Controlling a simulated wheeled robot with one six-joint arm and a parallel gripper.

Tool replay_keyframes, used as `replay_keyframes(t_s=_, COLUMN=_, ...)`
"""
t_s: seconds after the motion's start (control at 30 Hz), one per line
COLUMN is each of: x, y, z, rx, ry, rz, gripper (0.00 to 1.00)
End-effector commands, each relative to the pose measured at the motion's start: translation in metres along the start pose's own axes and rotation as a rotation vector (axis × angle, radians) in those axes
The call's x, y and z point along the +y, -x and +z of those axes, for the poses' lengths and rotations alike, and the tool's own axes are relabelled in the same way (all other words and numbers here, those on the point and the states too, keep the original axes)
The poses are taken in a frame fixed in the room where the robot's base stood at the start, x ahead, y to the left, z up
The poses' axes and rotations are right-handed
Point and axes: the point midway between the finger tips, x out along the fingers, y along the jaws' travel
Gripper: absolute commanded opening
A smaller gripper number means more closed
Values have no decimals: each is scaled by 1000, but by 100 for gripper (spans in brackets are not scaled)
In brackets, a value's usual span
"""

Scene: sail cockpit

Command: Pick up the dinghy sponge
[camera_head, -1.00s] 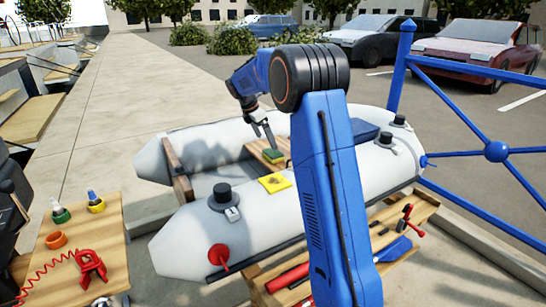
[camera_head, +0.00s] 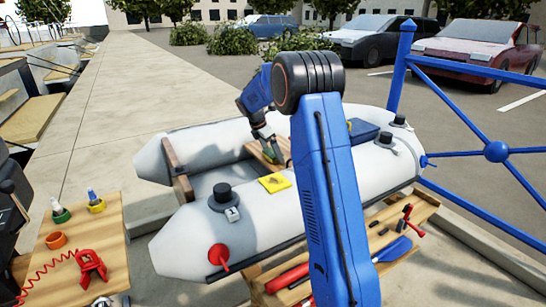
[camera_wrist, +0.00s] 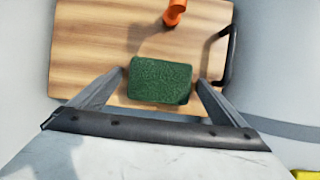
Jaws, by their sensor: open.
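The dinghy sponge (camera_wrist: 160,80) is a green, rough-topped block lying flat on a wooden board (camera_wrist: 85,45) inside the dinghy. In the head view, a bit of the sponge (camera_head: 267,156) shows beside my gripper (camera_head: 277,160), which hides the rest. In the wrist view my gripper (camera_wrist: 162,80) is open. One finger is on the left of the sponge and one on the right, with the tips about level with its sides. A narrow gap seems to show on each side. I cannot tell the exact height of the tips above the board.
An orange object (camera_wrist: 174,12) stands on the board beyond the sponge, and a black handle (camera_wrist: 230,55) runs along the board's right edge. The grey dinghy tubes (camera_head: 190,245) surround the board. A yellow patch (camera_head: 274,183) lies on the near tube.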

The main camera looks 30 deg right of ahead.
Motion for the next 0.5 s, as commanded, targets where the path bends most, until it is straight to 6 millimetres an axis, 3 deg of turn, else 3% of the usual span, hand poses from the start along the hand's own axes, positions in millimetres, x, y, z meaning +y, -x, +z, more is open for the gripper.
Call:
replay_keyframes(t_s=0.07, x=0, y=0, z=0, rx=0, ry=0, rz=0, gripper=96)
replay_keyframes(t_s=0.23, x=0, y=0, z=0, rx=0, ry=0, rz=0, gripper=55)
replay_keyframes(t_s=0.5, x=0, y=0, z=0, rx=0, ry=0, rz=0, gripper=49)
